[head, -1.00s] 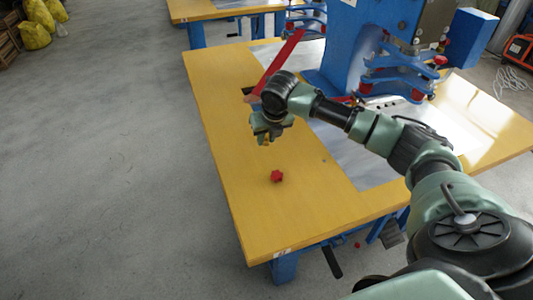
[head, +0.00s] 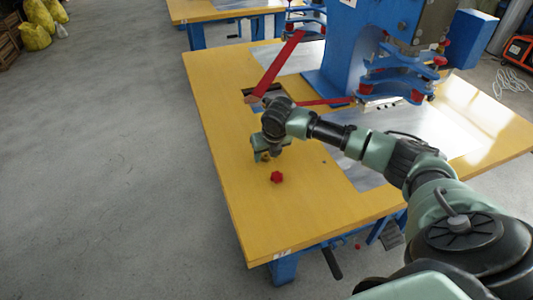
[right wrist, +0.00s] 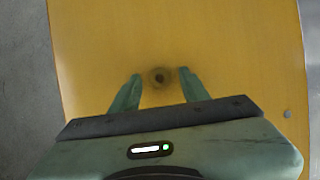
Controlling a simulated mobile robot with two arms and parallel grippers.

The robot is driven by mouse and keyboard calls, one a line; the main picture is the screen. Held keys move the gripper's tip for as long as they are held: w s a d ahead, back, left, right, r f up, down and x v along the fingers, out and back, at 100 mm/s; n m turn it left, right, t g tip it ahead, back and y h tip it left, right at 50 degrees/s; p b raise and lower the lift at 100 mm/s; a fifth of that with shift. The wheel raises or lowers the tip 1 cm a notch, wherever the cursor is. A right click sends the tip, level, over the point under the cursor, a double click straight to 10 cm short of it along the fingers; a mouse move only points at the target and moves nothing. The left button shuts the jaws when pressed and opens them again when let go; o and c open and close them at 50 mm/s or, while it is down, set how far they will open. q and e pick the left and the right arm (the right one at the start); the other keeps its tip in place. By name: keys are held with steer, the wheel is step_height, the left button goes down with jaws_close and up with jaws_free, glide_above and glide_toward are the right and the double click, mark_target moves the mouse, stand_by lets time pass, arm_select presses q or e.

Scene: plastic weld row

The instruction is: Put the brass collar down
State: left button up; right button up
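The brass collar (right wrist: 160,77) shows in the right wrist view as a small dull ring with a dark centre, seen from above against the yellow tabletop. My right gripper (right wrist: 162,84) is open, with one finger on each side of the collar and a visible gap to both. In the head view, a small brass-coloured bit, seemingly the collar (head: 266,157), shows by the fingertips of the right gripper (head: 268,155), low over the table. Exact contact with the tabletop is hard to tell. My left gripper is not in view.
The yellow table (head: 240,215) has a red knob-like piece (head: 277,177) just nearer than the gripper. A blue machine (head: 345,50) with a red lever (head: 278,65) stands behind. A metal plate (head: 365,172) lies to the right. The near part of the tabletop is clear.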

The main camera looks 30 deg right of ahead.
steer(key=v, duration=1.2)
steer(key=shift+p, duration=0.4)
